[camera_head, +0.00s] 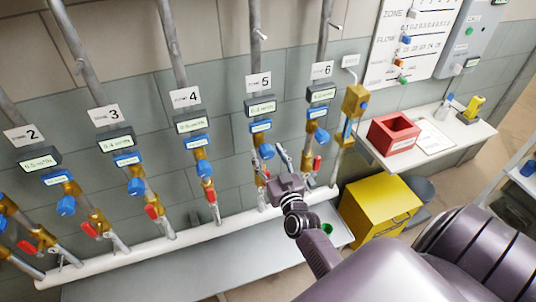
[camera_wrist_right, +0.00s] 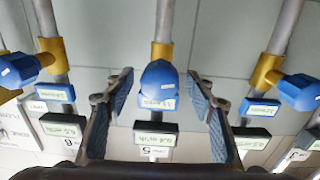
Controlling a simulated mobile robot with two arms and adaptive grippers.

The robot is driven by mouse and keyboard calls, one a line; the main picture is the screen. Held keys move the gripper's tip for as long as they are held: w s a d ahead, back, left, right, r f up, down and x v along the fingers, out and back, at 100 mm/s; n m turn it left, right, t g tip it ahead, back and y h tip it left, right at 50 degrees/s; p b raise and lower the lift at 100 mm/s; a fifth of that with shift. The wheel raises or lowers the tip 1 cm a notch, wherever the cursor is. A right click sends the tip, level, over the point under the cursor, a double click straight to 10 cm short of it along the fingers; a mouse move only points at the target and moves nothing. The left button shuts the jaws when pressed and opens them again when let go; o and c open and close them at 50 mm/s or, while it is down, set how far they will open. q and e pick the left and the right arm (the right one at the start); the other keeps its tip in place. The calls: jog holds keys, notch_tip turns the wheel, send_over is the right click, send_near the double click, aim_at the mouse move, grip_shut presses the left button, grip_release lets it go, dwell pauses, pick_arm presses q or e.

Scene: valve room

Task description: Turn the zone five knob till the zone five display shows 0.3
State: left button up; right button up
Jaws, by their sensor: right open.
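The zone five knob (camera_head: 266,151) is a blue knob on the pipe under the label 5. The zone five display (camera_head: 261,107) sits above it; its reading is too small to be sure of, perhaps 0.4. My right gripper (camera_head: 273,166) is open just below and in front of the knob. In the right wrist view, where the scene is upside down, the blue knob (camera_wrist_right: 159,78) lies between the two spread fingers, with a visible gap on each side. The display (camera_wrist_right: 156,138) shows there too, blurred. My left gripper is not in view.
Neighbouring pipes carry similar blue knobs, such as the zone four knob (camera_head: 205,170) and the zone six knob (camera_head: 321,135). Red valve handles sit lower down. A red box (camera_head: 393,134) stands on a shelf at the right, above a yellow bin (camera_head: 380,210).

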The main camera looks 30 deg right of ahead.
jog(key=c, duration=1.2)
jog(key=shift+o, duration=0.2)
jog(key=shift+m, duration=1)
jog(key=shift+m+p, duration=0.3)
jog(key=shift+m, duration=0.9)
jog(key=o, duration=1.2)
jog(key=shift+c, duration=0.2)
jog(key=shift+s+a+f, duration=0.1)
jog(key=shift+s+a, duration=0.05)
jog(key=shift+s, duration=0.35)
jog(key=v, duration=1.1)
